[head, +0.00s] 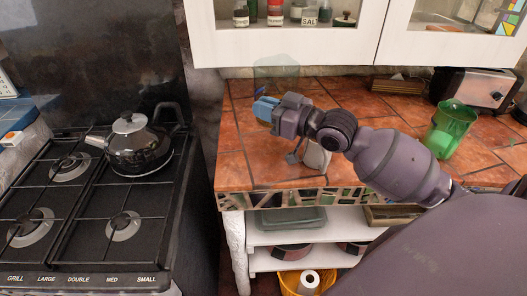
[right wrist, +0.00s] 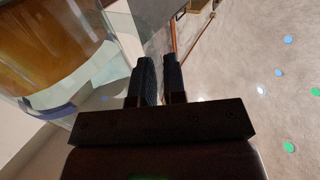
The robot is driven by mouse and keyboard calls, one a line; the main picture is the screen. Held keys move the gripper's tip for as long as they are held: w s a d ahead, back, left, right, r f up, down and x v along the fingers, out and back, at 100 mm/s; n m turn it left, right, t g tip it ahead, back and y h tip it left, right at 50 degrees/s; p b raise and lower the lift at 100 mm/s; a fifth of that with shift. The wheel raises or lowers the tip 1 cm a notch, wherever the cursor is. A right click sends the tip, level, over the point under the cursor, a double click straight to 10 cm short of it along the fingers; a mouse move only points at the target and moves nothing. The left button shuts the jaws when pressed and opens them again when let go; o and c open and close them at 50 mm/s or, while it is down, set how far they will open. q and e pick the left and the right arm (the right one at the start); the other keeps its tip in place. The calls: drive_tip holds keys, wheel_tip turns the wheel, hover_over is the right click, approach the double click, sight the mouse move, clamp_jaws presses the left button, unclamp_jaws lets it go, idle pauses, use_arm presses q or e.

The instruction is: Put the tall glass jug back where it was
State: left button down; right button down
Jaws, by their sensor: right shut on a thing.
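The tall glass jug (head: 276,76) is clear and hard to make out at the back left of the tiled counter in the head view. In the right wrist view the jug (right wrist: 50,70) fills the left side, with an amber area and a blue band showing. My right gripper (head: 276,112) is at the jug, its fingers shut on a glass part of it. In the right wrist view its two dark fingers (right wrist: 160,80) stand close together beside the clear glass. I cannot tell whether the jug's base touches the counter. My left gripper is not in view.
A green glass (head: 452,130) and a toaster (head: 472,90) stand to the right on the counter (head: 240,170). A pale item (head: 316,157) is partly hidden under my right arm. White wall cabinets (head: 285,45) hang above. A kettle (head: 138,145) sits on the hob at left.

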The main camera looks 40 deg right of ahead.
sight(265, 125)
wheel_tip(265, 125, down, 5)
drive_tip(key=shift+b, duration=0.4)
drive_tip(key=shift+f, duration=0.8)
wheel_tip(265, 125, down, 5)
drive_tip(key=shift+r+b, duration=0.2)
drive_tip(key=shift+b, duration=0.4)
drive_tip(key=shift+f, duration=0.45)
drive_tip(key=shift+f, duration=0.1)
drive_tip(key=c, duration=1.2)
unclamp_jaws()
